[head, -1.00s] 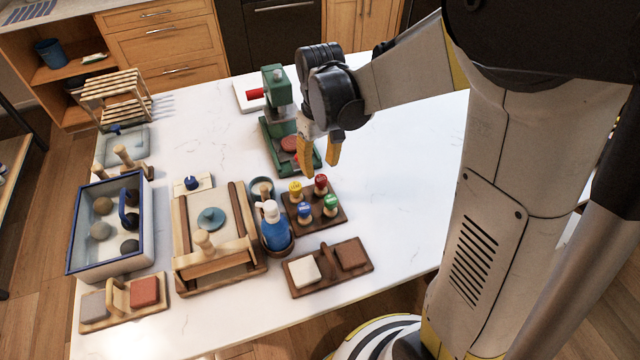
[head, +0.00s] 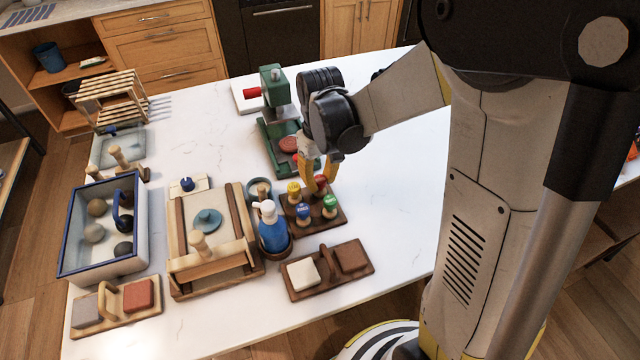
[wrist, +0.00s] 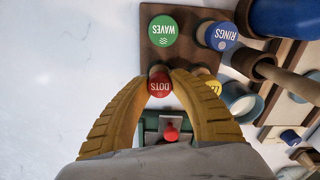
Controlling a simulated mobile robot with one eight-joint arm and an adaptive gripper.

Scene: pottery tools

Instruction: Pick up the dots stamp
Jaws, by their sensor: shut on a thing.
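The dots stamp has a red round top lettered DOTS (wrist: 159,84), and it stands at the far right corner of the wooden stamp board (head: 334,222). In the wrist view my gripper (wrist: 160,74) has its two yellow fingers shut on the red top from both sides. In the head view my gripper (head: 318,186) reaches down onto the red stamp (head: 320,182). The stamp's lower part is hidden, and I cannot tell whether it is clear of the board.
Green WAVES (wrist: 163,30), blue RINGS (wrist: 220,36) and yellow (wrist: 208,82) stamps stand close by on the same board. A green press (head: 277,120) stands behind. A blue bottle (head: 271,230) is to the left. The white table is clear to the right.

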